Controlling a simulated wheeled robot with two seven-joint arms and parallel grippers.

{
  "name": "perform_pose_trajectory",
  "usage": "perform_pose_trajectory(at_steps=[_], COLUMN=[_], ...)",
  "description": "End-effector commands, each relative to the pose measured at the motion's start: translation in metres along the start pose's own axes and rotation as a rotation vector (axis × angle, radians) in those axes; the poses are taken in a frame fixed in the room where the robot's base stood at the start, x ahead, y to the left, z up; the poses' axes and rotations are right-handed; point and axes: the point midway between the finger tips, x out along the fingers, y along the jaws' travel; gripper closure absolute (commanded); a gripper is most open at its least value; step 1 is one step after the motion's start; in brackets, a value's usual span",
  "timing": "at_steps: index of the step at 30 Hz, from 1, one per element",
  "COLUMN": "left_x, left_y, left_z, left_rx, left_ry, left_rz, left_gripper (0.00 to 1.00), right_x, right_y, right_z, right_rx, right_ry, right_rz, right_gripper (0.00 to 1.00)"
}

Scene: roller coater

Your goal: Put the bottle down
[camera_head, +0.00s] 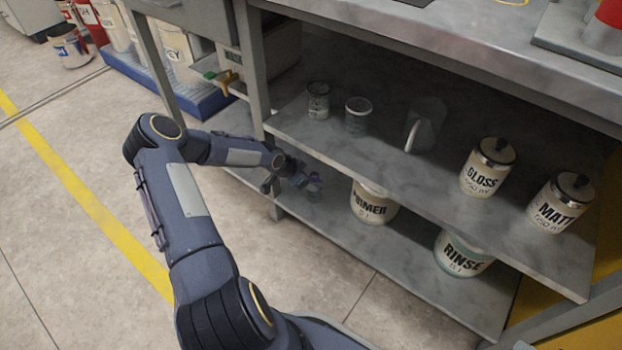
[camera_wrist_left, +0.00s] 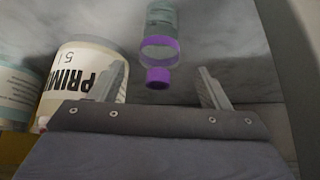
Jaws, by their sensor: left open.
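The bottle has a purple cap and collar and a clear grey-green body. In the wrist view the bottle (camera_wrist_left: 160,48) appears upright on the lower shelf, its body partly cut off by the picture edge. My left gripper (camera_head: 291,180) reaches in at the shelf's left end. In the wrist view the left gripper (camera_wrist_left: 162,85) is open, with the cap in line between its fingers and visible gaps on both sides.
A PRIMER bucket (camera_head: 374,203) stands close right of the bottle, with a RINSE bucket (camera_head: 462,254) further right. The upper shelf (camera_head: 400,170) holds small cans, a jug (camera_head: 425,124), and GLOSS (camera_head: 487,168) and MATT (camera_head: 561,203) containers. A shelf post (camera_head: 250,65) is near my arm.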

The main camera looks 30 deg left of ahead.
Motion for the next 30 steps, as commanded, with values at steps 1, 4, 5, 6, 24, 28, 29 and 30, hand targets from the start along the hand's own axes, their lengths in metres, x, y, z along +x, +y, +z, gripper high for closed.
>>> perform_pose_trajectory(at_steps=[1,4,5,6,24,28,29,30], left_x=[-0.015,-0.029,-0.032,-0.036,-0.042,-0.042,-0.042,-0.042], left_y=[-0.001,-0.001,-0.001,0.000,0.000,0.000,0.000,0.000], left_z=[-0.002,-0.002,-0.002,-0.002,0.000,0.000,0.000,0.000], left_rx=[-0.001,-0.001,-0.001,-0.002,0.000,0.000,0.000,0.000], left_ry=[0.000,0.001,0.001,0.001,0.001,0.001,0.001,0.001], left_rz=[-0.001,-0.001,-0.001,0.000,0.000,0.000,0.000,0.000], left_gripper=[0.30,0.30,0.30,0.30,0.30,0.30,0.30,0.30], right_x=[-0.007,-0.012,-0.013,-0.014,-0.015,-0.015,-0.015,-0.015], right_y=[-0.003,-0.005,-0.006,-0.006,-0.007,-0.007,-0.007,-0.007], right_z=[-0.004,-0.006,-0.006,-0.007,-0.007,-0.007,-0.007,-0.007], right_rx=[0.000,0.000,0.000,0.000,0.000,0.000,0.000,0.000], right_ry=[0.000,0.000,0.000,0.000,0.000,0.000,0.000,0.000], right_rz=[0.000,0.000,0.000,0.000,0.000,0.000,0.000,0.000], right_gripper=[0.57,0.57,0.57,0.57,0.57,0.57,0.57,0.57])
